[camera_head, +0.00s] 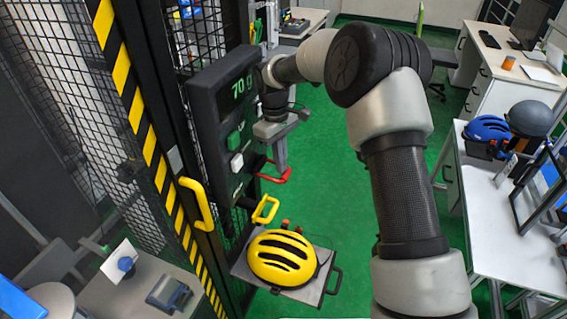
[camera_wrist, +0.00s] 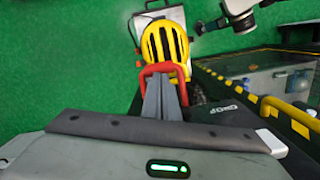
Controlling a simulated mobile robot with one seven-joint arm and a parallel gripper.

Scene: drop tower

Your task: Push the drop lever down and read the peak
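I cannot tell whether the tips touch the lever. The display (camera_head: 241,87) on the dark panel reads "70 g" in green. A yellow helmet (camera_head: 283,257) sits on a grey tray (camera_head: 317,290) below the lever, also seen in the wrist view (camera_wrist: 165,45).
A yellow handle (camera_head: 265,208) sits between lever and helmet. Another yellow handle (camera_head: 197,204) is on the striped cage frame (camera_head: 149,150). Green (camera_head: 234,140) and white (camera_head: 236,163) buttons are on the panel. A white table (camera_head: 500,220) with helmets stands right. Green floor lies between.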

